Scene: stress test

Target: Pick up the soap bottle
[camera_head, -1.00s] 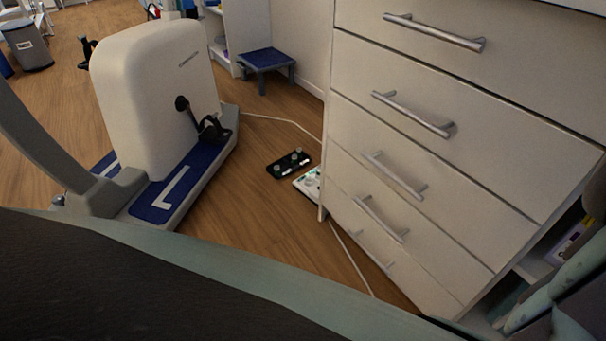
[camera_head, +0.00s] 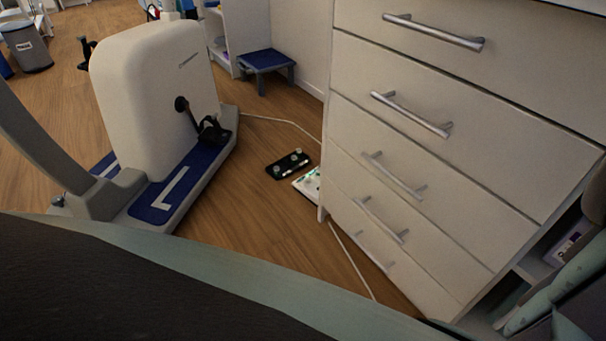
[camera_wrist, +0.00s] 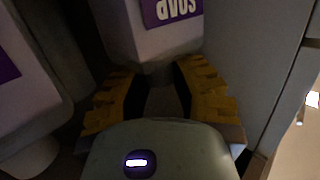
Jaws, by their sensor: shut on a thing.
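The soap bottle (camera_wrist: 165,40) is white with a purple label that reads "SOAP" upside down, at the top of the wrist view. My gripper (camera_wrist: 158,74) has yellow ridged fingers, one on each side of the bottle's near end, and is shut on it. The bottle's far end is cut off by the frame edge. In the head view my gripper is not clearly visible. A white item with a purple label (camera_head: 568,244) shows in the shelf opening at the right edge; I cannot tell if it is the same bottle.
Another white container with a purple label (camera_wrist: 22,105) stands close on the left in the wrist view. A grey panel (camera_wrist: 255,60) is close on the right. A white drawer cabinet (camera_head: 430,160) stands beside the shelf. An exercise machine (camera_head: 155,95) stands on the floor.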

